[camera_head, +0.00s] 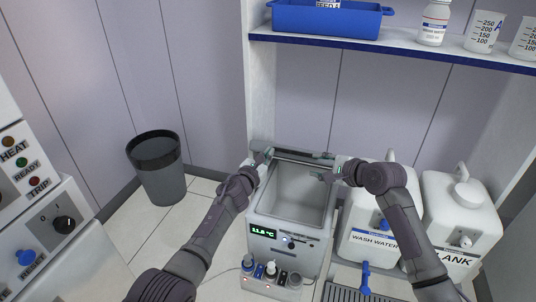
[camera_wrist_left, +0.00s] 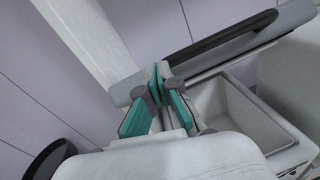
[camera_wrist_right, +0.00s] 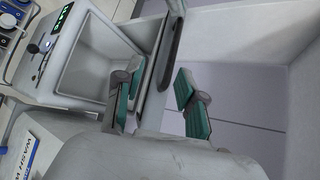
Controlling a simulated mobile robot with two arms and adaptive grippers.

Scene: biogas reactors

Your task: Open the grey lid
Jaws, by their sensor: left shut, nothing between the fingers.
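The grey lid (camera_head: 302,155) stands raised at the back edge of the water bath (camera_head: 262,222), whose basin is uncovered and looks empty. I see the lid nearly edge-on, with its dark handle strip; it also shows in the left wrist view (camera_wrist_left: 215,62) and the right wrist view (camera_wrist_right: 154,98). My left gripper (camera_head: 267,153) is shut and empty at the lid's left end; its closed fingertips (camera_wrist_left: 160,72) are close to the lid, and contact is unclear. My right gripper (camera_head: 322,175) is open at the right end, its fingers (camera_wrist_right: 155,95) on either side of the lid.
White canisters (camera_head: 372,232) stand right of the bath. A shelf (camera_head: 400,48) with a blue tray (camera_head: 325,20), a bottle (camera_head: 433,24) and beakers hangs above. A black bin (camera_head: 158,165) stands on the floor at left, near a control panel (camera_head: 40,215). Small bottles (camera_head: 271,270) stand in front.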

